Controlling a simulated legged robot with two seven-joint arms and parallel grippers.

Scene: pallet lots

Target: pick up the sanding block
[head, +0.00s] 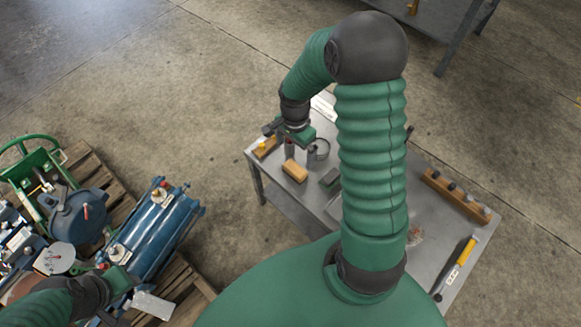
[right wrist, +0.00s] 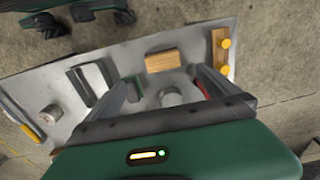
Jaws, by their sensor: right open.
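A tan wooden-looking block, which I take for the sanding block (head: 294,171), lies on the grey workbench (head: 285,201). The block also shows in the right wrist view (right wrist: 162,61), just beyond and between the fingertips, apart from them. My right gripper (head: 301,151) is open and empty, above the bench and a little behind the block; it also shows in the right wrist view (right wrist: 165,78). My left gripper (head: 118,280) is at the lower left, over the pallet; its fingers are not clear enough to tell their state.
A wooden strip with yellow knobs (right wrist: 221,52), a dark green block (head: 330,178) and a round grey ring-like part (right wrist: 171,97) lie close to the block. A wooden rack (head: 455,196) and a yellow-handled tool (head: 458,262) lie at the right. A pallet (head: 98,171) holds blue cylinders (head: 155,231).

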